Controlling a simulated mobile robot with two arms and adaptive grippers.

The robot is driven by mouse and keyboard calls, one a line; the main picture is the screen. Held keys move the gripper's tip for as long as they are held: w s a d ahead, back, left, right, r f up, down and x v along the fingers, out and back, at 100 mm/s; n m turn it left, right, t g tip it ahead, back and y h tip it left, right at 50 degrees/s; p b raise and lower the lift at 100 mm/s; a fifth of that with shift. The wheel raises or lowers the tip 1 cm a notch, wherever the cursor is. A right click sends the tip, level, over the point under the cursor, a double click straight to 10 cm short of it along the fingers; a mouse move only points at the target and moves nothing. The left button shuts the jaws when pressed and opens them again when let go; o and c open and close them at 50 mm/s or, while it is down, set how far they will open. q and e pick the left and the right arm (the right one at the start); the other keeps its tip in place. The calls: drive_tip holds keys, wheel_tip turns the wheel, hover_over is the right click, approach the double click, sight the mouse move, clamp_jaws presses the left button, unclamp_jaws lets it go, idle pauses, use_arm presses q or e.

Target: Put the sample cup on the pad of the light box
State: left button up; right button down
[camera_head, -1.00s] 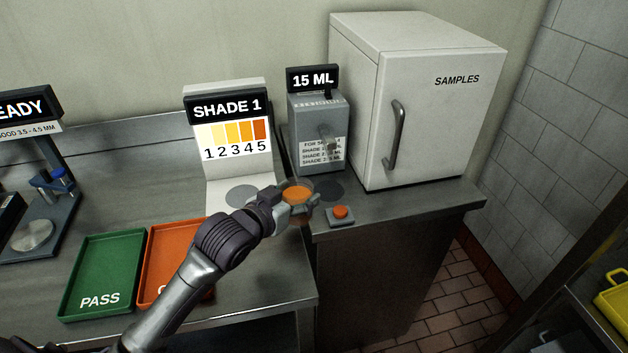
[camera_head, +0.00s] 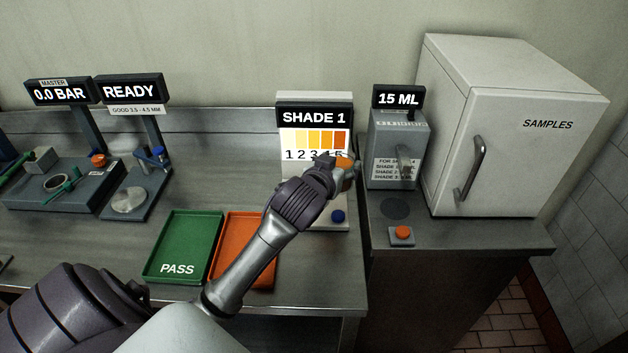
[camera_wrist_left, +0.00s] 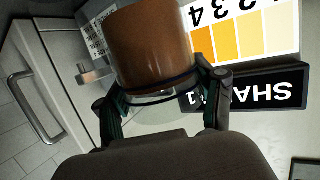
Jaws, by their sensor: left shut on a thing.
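The sample cup (camera_wrist_left: 150,50) is clear with orange-brown contents. My left gripper (camera_wrist_left: 163,95) is shut on it, one finger on each side. In the head view the cup (camera_head: 345,162) shows only partly, behind my left gripper (camera_head: 330,170), in front of the shade chart. The light box (camera_head: 314,118) has a "SHADE 1" sign, a chart of shades 1 to 5 and a low base with a blue button (camera_head: 338,216). My gripper and forearm cover most of its base, and the pad is hidden. The cup appears held above the base. My right gripper is not in view.
A grey dispenser (camera_head: 393,150) marked "15 ML" stands right of the light box, with an orange button (camera_head: 402,233) in front. The white samples fridge (camera_head: 510,130) is farther right. A green PASS tray (camera_head: 182,245) and an orange tray (camera_head: 233,243) lie in front on the left.

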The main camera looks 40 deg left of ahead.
use_arm(q)
drive_tip(key=a+f+p, duration=0.1)
drive_tip(key=a+f, duration=0.5)
drive_tip(key=f, duration=0.1)
drive_tip(key=shift+s+a+f, duration=0.1)
drive_tip(key=shift+a, duration=0.3)
drive_tip(key=shift+f, duration=0.4)
drive_tip(key=shift+f, duration=0.1)
drive_tip(key=o, duration=1.5)
drive_tip(key=shift+f, duration=0.1)
drive_tip(key=shift+c, duration=0.2)
